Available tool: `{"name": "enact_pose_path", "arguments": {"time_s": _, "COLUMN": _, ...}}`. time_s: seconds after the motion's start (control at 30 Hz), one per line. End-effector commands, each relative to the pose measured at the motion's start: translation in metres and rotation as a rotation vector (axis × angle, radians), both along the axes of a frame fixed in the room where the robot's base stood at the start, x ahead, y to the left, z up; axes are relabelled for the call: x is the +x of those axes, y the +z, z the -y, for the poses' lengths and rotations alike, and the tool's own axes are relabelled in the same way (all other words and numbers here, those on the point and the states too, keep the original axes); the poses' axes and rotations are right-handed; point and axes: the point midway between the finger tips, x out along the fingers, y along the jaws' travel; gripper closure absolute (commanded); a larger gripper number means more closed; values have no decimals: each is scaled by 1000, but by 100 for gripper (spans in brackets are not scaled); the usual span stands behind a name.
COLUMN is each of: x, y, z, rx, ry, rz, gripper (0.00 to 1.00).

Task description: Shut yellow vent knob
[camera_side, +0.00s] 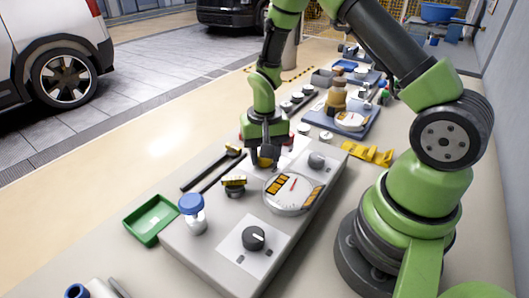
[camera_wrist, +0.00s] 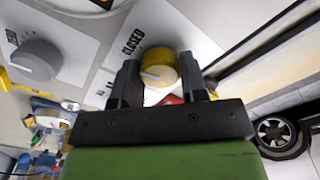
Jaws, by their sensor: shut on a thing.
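The yellow vent knob (camera_wrist: 158,66) is round, with a pale pointer mark on its face, and sits on a white plate with the word CLOSED (camera_wrist: 131,42) printed beside it. My gripper (camera_wrist: 160,75) has one finger on each side of the knob and is shut on it. In the side view the knob (camera_side: 265,162) shows under my gripper (camera_side: 265,155) and is partly hidden by the fingers. Whether the pointer lines up with the CLOSED label I cannot tell.
The grey panel (camera_side: 195,240) also carries a grey knob (camera_side: 317,160), a round gauge (camera_side: 292,193), a black knob (camera_side: 254,238), a blue-capped bottle (camera_side: 193,212) and a yellow-topped part (camera_side: 234,183). A green tray (camera_side: 151,219) lies left, a yellow bracket (camera_side: 368,153) right.

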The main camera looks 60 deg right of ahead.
Motion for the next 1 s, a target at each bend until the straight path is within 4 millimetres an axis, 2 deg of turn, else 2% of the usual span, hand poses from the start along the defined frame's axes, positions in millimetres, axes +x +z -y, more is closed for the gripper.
{"name": "enact_pose_path", "arguments": {"time_s": 0.4, "x": 0, "y": 0, "z": 0, "rx": 0, "ry": -193, "rz": -1, "gripper": 84}}
{"name": "enact_pose_path", "arguments": {"time_s": 0.97, "x": 0, "y": 0, "z": 0, "rx": 0, "ry": -221, "rz": -1, "gripper": 84}}
{"name": "enact_pose_path", "arguments": {"time_s": 1.0, "x": 0, "y": 0, "z": 0, "rx": 0, "ry": -221, "rz": -1, "gripper": 53}}
